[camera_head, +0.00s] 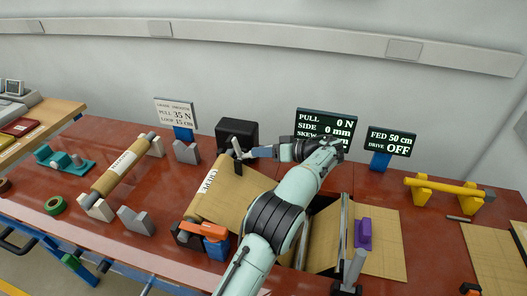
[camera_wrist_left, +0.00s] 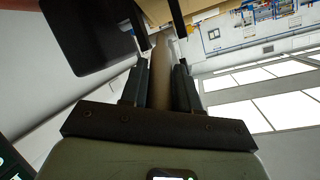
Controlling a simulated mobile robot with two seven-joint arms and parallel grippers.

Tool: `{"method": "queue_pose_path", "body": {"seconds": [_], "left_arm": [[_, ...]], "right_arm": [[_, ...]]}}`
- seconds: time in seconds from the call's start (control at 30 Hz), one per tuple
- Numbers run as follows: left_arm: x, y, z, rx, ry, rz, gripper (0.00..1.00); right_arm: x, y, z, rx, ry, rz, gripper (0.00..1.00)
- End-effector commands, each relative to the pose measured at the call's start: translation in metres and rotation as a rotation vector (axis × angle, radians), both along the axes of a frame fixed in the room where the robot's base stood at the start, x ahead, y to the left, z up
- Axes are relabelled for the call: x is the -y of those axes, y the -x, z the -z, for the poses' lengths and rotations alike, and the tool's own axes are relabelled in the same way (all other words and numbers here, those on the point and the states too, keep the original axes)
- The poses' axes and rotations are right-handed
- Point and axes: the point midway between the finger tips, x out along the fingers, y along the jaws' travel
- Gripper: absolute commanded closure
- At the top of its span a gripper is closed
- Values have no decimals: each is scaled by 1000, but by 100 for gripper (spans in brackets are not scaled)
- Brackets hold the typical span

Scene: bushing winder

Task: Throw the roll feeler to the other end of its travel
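The crepe roll (camera_head: 232,192), tan and marked CREPE, sits in the winder. A black box (camera_head: 238,132) stands behind it, with a small pale upright piece (camera_head: 237,148) in front that may be the roll feeler; I cannot tell for sure. My left gripper (camera_head: 246,154) reaches in from the right, beside that piece. In the left wrist view its two dark fingers (camera_wrist_left: 160,80) stand apart, and a brownish rod-like shape (camera_wrist_left: 161,62) shows between them. Whether they touch it is unclear. My left forearm hides part of the machine. My right gripper is out of view.
Displays (camera_head: 325,123) and (camera_head: 391,143) stand at the back; they read PULL 0 N and DRIVE OFF. An orange-topped part (camera_head: 205,230) sits in front of the roll. A second roll (camera_head: 123,163) lies on cradles at left. A yellow bar (camera_head: 447,187) rests at right.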

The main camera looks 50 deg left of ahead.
Motion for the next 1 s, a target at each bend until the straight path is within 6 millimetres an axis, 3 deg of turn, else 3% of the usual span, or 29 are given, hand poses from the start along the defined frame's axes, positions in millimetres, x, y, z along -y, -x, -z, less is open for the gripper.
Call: {"method": "queue_pose_path", "body": {"seconds": [0.03, 0.07, 0.47, 1.0], "left_arm": [[1, -1, 3, -5, 4, 3, 56], [1, 0, 3, -5, 4, 3, 48], [6, -3, -1, -2, 2, 1, 48], [99, -45, -36, -1, 2, 3, 48]], "right_arm": [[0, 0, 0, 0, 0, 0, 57], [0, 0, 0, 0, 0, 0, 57], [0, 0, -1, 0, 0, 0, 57], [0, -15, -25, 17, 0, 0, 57]]}}
